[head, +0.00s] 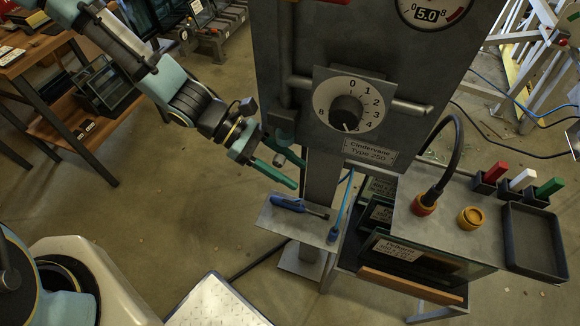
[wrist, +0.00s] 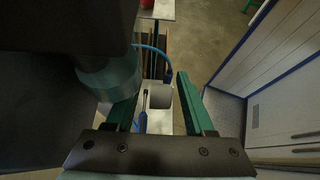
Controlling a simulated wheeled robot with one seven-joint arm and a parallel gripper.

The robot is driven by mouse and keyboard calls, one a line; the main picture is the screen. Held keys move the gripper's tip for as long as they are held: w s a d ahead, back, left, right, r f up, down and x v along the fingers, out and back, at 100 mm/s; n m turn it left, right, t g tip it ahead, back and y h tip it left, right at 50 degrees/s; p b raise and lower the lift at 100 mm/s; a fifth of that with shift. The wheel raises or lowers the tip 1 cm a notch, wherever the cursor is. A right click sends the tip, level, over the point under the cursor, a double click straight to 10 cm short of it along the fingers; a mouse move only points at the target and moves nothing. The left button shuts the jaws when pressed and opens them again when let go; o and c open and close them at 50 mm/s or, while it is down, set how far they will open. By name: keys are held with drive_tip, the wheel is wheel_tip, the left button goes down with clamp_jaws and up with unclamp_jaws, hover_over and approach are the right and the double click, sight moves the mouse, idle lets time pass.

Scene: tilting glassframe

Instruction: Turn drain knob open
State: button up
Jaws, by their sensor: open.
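A grey panel (head: 300,60) labelled "Cindervane Type 250" carries a round dial with a dark knob (head: 346,113), its pointer toward the lower numbers. A dark green fitting (head: 282,119) sits at the panel's lower left, with a small grey part (head: 280,158) below it; I cannot tell which is the drain knob. My gripper (head: 300,175) is open just below the fitting, its green fingers one above the other near the grey part. In the wrist view, my gripper (wrist: 162,100) is open, with a grey-green cylinder (wrist: 110,78) close by its left finger. No grip shows.
A grey bench with red, white and green handles (head: 523,178) and an empty tray (head: 535,240) stands at right.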

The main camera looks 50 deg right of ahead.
drive_tip(key=b+v, duration=0.2)
drive_tip(key=v, duration=0.8)
drive_tip(key=shift+w+r, duration=0.15)
drive_tip(key=shift+w, duration=0.1)
drive_tip(key=shift+a, duration=0.1)
